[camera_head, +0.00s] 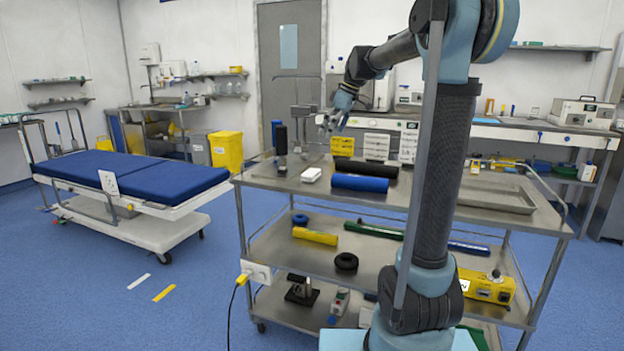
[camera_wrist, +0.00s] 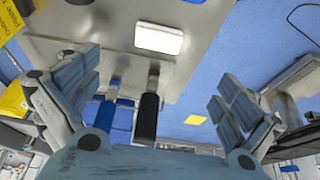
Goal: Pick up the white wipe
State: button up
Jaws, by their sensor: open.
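The white wipe (camera_head: 311,175) is a small white block-like item lying flat on the steel top of the cart (camera_head: 470,208), near its front left part. It also shows in the wrist view (camera_wrist: 159,39), at the top middle, as a white rectangle with nothing over it. My gripper (camera_head: 328,123) is above the cart, up and slightly right of the wipe in the head view. In the wrist view my gripper (camera_wrist: 155,105) has its fingers spread wide apart, with nothing held between them. The wipe lies apart from the fingers.
A dark upright cylinder (camera_head: 281,138) stands left of the wipe; a black one shows between the fingers in the wrist view (camera_wrist: 148,117). A blue roll (camera_head: 360,183) and a black roll (camera_head: 367,167) lie to the right. Yellow boxes (camera_head: 342,146) stand behind. A steel tray (camera_head: 497,199) is at right.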

send_near(312, 172)
jog(key=x, duration=0.9)
jog(key=shift+w+f, duration=0.2)
jog(key=shift+w, duration=0.05)
jog(key=c, duration=0.8)
